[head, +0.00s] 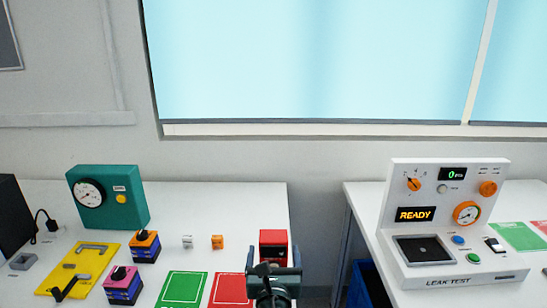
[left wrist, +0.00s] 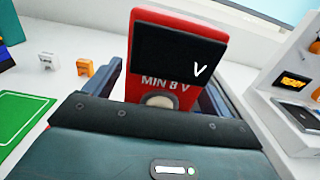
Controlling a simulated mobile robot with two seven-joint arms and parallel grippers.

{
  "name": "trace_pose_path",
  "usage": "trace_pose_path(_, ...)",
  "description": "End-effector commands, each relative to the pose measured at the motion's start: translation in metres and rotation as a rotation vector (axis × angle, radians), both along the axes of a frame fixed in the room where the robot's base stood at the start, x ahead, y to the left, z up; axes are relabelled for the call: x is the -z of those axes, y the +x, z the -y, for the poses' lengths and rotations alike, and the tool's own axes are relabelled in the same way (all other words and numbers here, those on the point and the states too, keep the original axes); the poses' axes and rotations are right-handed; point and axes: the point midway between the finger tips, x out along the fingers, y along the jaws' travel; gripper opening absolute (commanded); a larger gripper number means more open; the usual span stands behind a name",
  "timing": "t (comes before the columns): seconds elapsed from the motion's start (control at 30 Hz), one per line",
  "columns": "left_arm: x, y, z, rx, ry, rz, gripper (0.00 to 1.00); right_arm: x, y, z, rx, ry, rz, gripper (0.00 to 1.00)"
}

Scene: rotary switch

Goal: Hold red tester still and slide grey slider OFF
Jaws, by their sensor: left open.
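The red tester (head: 273,241) stands upright near the right edge of the left table. In the left wrist view the red tester (left wrist: 177,82) has a dark display with a white "V" and the words "MIN 8 V". A pale round part (left wrist: 158,100) sits below the words, partly hidden by my gripper body. I cannot make out a grey slider. My left gripper (head: 274,262) is open at the tester, with one finger (left wrist: 105,78) on each side of it. I cannot tell whether the fingers touch it. My right gripper is in neither view.
A red mat (head: 229,290) and a green mat (head: 182,288) lie left of the tester. Small white (head: 187,241) and orange (head: 217,241) parts stand behind them. A gap separates this table from the right table with the leak-test panel (head: 445,215).

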Motion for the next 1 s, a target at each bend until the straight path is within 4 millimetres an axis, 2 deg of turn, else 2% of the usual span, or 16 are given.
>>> trace_pose_path(0.3, 0.001, -0.067, 0.000, 0.001, -0.003, -0.004, 0.83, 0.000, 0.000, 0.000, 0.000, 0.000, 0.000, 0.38)
trace_pose_path(0.5, 0.000, -0.097, 0.000, 0.000, -0.001, -0.002, 0.83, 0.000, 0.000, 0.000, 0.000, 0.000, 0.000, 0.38)
trace_pose_path(0.67, 0.000, -0.106, -0.001, -0.001, 0.001, 0.000, 0.83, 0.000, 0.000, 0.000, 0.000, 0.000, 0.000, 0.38)
trace_pose_path(1.0, 0.000, -0.107, -0.001, -0.001, 0.001, 0.000, 0.83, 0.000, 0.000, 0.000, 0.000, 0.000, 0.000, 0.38)
